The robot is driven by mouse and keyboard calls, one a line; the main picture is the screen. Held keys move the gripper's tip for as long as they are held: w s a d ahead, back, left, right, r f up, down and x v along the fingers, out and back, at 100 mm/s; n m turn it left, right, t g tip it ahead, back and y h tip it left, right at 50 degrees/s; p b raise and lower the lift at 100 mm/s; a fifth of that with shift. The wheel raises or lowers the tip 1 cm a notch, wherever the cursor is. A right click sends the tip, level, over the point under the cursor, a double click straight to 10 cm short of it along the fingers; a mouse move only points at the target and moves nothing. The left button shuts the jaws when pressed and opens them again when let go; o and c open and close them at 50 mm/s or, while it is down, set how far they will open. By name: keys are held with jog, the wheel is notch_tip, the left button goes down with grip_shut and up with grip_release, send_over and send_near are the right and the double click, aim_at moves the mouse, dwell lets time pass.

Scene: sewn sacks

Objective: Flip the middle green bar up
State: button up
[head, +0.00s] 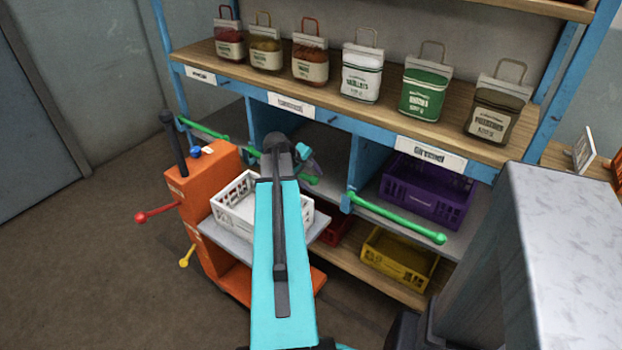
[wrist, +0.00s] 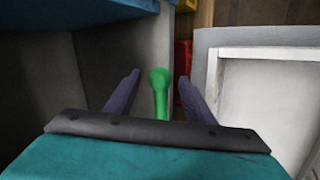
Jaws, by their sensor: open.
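The middle green bar (head: 312,180) lies across the front of the shelf's middle bay, lowered like its neighbours. My arm hides much of it in the head view. In the wrist view the green bar (wrist: 160,100), with its round knob end, stands between the two fingers of my gripper (wrist: 159,84). The fingers are open, with a gap on each side of the bar. In the head view my gripper (head: 310,160) is near the bar's right end, partly hidden behind my arm. Another green bar (head: 395,217) crosses the right bay, and one (head: 205,128) the left bay.
An orange cart (head: 190,185) with red and yellow levers stands before the shelf, carrying a white crate (head: 228,205). The crate also shows in the wrist view (wrist: 212,95). Purple (head: 425,190) and yellow (head: 398,260) crates sit at right. Several sacks line the top shelf.

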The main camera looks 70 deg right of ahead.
jog(key=shift+s+d+f, duration=0.1)
jog(key=shift+f, duration=0.1)
jog(key=shift+c, duration=0.4)
grip_shut()
jog(key=shift+r, duration=0.1)
